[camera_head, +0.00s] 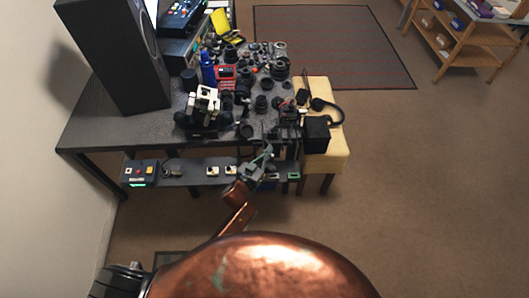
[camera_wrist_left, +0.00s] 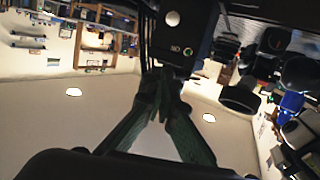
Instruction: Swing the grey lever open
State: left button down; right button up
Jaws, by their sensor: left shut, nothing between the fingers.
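My left gripper (camera_head: 266,151) is at the front edge of the table, near its right end. It is shut and empty. In the left wrist view its two grey-green fingers meet at their tips (camera_wrist_left: 164,80), just below a black box (camera_wrist_left: 178,30). The box face carries a pale round disc, the marking "NO" and a small green ring. I cannot tell whether the tips touch the box. I cannot clearly make out the grey lever in either view; it may be hidden by the gripper or too small. My right gripper is not in view.
The dark table (camera_head: 110,133) holds many black lens parts, a red box (camera_head: 226,72) and a tall speaker (camera_head: 115,55). A yellow-topped stool (camera_head: 333,162) with a black cube (camera_head: 316,135) stands close at right. A low shelf holds a button box (camera_head: 140,172).

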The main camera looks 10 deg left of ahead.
pick_arm(q)
jog(key=shift+w+d+p, duration=0.25)
jog(key=shift+d, duration=0.25)
jog(key=shift+w+d+p, duration=0.25)
jog(key=shift+d, duration=0.25)
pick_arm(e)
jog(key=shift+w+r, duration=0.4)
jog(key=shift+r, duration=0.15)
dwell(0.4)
